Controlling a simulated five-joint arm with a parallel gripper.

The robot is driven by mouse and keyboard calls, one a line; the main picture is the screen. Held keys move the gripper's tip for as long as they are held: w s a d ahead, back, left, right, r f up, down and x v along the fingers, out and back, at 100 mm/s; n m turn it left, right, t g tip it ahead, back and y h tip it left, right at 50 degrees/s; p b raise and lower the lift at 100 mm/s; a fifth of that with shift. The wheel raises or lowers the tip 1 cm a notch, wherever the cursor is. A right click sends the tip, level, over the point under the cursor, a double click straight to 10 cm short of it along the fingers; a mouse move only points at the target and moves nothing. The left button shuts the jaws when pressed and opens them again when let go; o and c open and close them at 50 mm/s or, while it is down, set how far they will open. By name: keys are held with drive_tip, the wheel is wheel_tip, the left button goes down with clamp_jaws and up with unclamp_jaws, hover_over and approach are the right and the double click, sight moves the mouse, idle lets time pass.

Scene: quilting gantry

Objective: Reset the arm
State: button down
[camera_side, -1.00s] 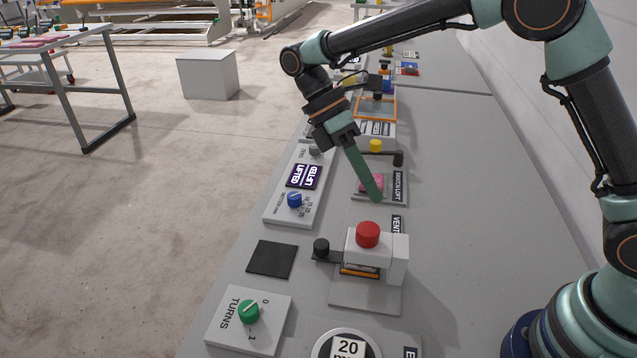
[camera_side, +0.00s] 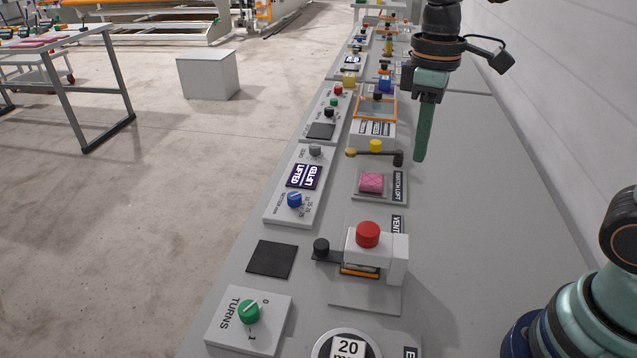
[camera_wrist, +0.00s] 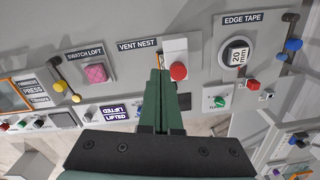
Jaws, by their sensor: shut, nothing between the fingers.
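My gripper (camera_side: 422,158) hangs pointing down over the right side of the grey bench in the side view. Its green fingers are shut with nothing between them, and it touches nothing that I can see. In the wrist view my gripper (camera_wrist: 160,74) points toward the vent nest. The pink swatch (camera_side: 371,183) sits on its grey plate left of and below the fingertips in the side view. It also shows in the wrist view (camera_wrist: 95,73).
A white block with a red button (camera_side: 367,234) stands nearer the camera. A green knob (camera_side: 248,311), a blue knob (camera_side: 294,200) and an orange frame (camera_side: 375,108) line the bench (camera_side: 465,240). Its right side is bare. A white wall (camera_side: 570,110) runs along the right.

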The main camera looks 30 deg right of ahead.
drive_tip(key=s+d+m+t, duration=0.3)
drive_tip(key=d+m+t, duration=0.2)
drive_tip(key=m+t, duration=0.1)
drive_tip(key=shift+s+r, duration=0.2)
drive_tip(key=shift+r, duration=0.15)
